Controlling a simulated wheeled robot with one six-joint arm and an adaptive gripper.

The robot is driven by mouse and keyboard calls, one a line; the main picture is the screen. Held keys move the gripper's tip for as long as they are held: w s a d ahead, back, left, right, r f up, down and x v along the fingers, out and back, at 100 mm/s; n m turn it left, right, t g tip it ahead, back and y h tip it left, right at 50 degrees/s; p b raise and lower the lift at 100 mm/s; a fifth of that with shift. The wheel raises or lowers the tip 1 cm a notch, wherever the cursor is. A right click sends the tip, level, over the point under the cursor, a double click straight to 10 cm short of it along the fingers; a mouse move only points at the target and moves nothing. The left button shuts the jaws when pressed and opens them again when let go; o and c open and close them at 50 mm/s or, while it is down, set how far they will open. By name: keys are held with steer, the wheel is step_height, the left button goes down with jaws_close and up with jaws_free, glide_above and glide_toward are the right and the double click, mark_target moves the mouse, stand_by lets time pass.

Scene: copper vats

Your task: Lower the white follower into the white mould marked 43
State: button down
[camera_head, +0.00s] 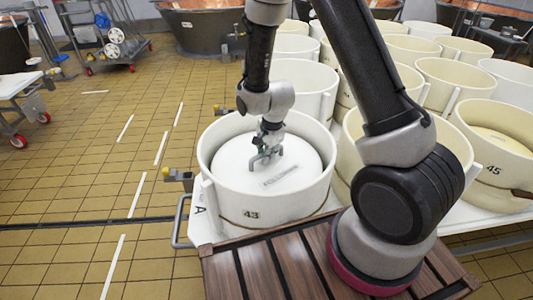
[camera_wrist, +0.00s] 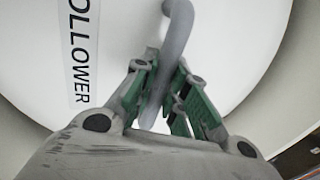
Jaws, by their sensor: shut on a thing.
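The white follower (camera_head: 243,165) is a round disc with a grey handle and a label. It sits inside the rim of the white mould marked 43 (camera_head: 250,211), below the rim, and looks roughly level. How deep it rests, or whether it touches the bottom, I cannot tell. My gripper (camera_head: 266,155) is above the disc, shut on its grey handle. In the wrist view my gripper (camera_wrist: 160,110) has its green-padded fingers around the handle (camera_wrist: 176,40), and the follower (camera_wrist: 125,45) shows the letters "OLLOWER".
Several cream moulds stand close on the right, including one marked 45 (camera_head: 493,170). A wooden slatted surface (camera_head: 285,268) lies in front. A metal rail (camera_head: 181,220) is at the mould's left. Tiled floor (camera_head: 90,160) is open on the left; a wheeled trolley (camera_head: 108,45) stands farther back.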

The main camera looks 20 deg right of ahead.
steer(key=shift+f, duration=0.7)
stand_by(0.6)
steer(key=c, duration=1.3)
jaws_free()
steer(key=shift+c, duration=0.2)
